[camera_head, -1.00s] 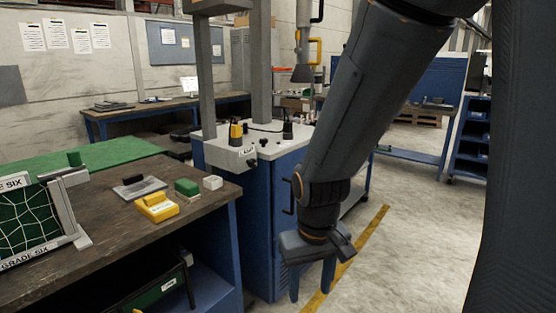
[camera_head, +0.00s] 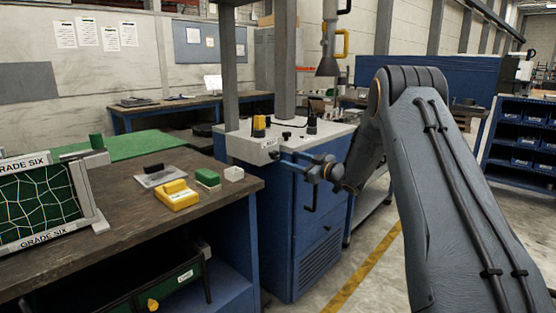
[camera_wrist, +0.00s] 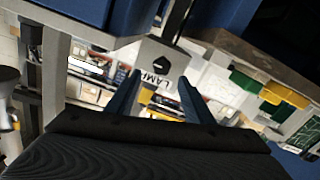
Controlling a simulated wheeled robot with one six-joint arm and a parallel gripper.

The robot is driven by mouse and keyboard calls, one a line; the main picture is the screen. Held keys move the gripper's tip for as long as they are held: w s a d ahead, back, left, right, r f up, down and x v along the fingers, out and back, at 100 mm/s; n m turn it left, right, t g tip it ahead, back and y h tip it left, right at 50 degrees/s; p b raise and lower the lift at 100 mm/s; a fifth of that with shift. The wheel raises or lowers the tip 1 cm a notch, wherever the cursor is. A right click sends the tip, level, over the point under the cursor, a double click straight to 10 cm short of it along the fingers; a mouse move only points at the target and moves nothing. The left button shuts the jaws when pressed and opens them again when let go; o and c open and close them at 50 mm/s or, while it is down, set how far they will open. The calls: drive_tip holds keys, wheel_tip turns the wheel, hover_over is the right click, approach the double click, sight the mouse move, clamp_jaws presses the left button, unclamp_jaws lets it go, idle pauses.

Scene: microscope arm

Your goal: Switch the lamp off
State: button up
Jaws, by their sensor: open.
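A pale control panel (camera_head: 243,150) is on the front of the blue cabinet, and its small label reads LAMP in the wrist view (camera_wrist: 155,77). A black pointed knob (camera_wrist: 161,62) is on that panel, next to the label. In the wrist view, my gripper (camera_wrist: 158,88) is open, with its two blue fingers apart and nothing between them. The knob and label show beyond the gap between the fingertips. In the head view, my gripper (camera_head: 283,160) is at the panel's right end, seen from the side. Whether it touches the panel cannot be told.
The blue cabinet (camera_head: 318,245) carries a grey column and a yellow-and-black part (camera_head: 259,125) on top. At left, a wooden workbench (camera_head: 140,215) holds a yellow block (camera_head: 178,195), a green block (camera_head: 207,178) and a white block (camera_head: 234,173).

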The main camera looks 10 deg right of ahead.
sight(277, 155)
drive_tip(key=x, duration=0.8)
drive_tip(key=shift+s+a+p, duration=0.1)
drive_tip(key=shift+s+p, duration=0.05)
drive_tip(key=shift+p, duration=0.15)
drive_tip(key=shift+c, duration=0.2)
drive_tip(key=c, duration=1)
